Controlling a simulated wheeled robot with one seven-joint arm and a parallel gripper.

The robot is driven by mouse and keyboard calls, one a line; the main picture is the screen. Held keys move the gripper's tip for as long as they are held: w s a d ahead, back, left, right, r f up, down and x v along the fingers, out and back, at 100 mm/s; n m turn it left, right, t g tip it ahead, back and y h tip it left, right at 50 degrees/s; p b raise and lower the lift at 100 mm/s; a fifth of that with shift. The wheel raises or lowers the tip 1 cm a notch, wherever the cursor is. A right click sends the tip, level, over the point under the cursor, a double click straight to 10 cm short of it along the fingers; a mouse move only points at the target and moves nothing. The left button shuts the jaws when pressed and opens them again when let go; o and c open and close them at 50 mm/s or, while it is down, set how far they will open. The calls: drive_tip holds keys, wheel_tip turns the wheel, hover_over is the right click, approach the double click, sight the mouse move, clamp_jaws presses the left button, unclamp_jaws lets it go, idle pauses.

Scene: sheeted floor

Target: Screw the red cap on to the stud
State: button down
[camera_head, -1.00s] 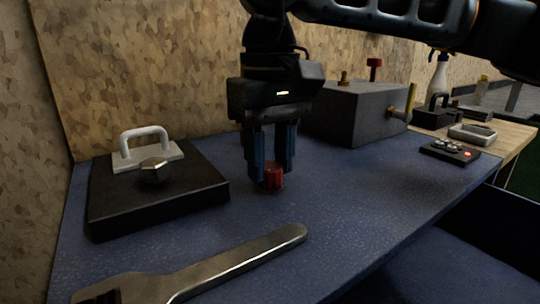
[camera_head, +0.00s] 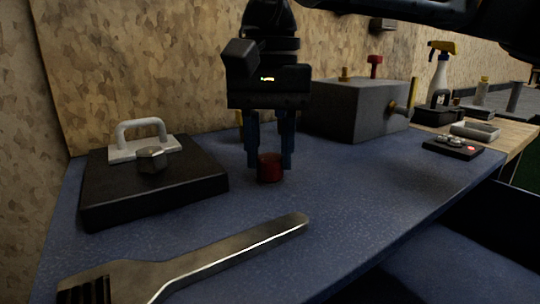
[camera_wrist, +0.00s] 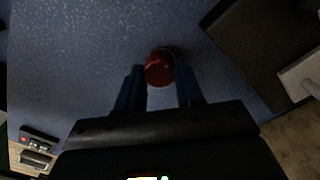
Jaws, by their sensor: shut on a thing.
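The red cap (camera_head: 270,168) is a short dark red cylinder at the middle of the blue bench top, and it also shows in the wrist view (camera_wrist: 159,68). My gripper (camera_head: 270,163) points straight down with its two blue fingers shut on either side of the cap. The cap is upright at or very near the bench surface; I cannot tell whether it touches. A brass stud (camera_head: 346,74) stands on top of the grey block (camera_head: 350,108) behind and to the right. The cap is apart from the block.
A black plate (camera_head: 150,195) with a white handle (camera_head: 140,140) and a hex nut (camera_head: 151,160) lies left. The block bears a red knob (camera_head: 375,62) and a brass side fitting (camera_head: 408,100).

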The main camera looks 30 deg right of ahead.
drive_tip(key=m+b, duration=0.2)
drive_tip(key=m, duration=0.4)
drive_tip(key=shift+f, duration=0.1)
drive_tip(key=m+b, duration=0.1)
drive_tip(key=m, duration=0.4)
drive_tip(key=shift+m, duration=0.4)
drive_tip(key=c, duration=0.6)
unclamp_jaws()
drive_tip(key=shift+c, duration=0.9)
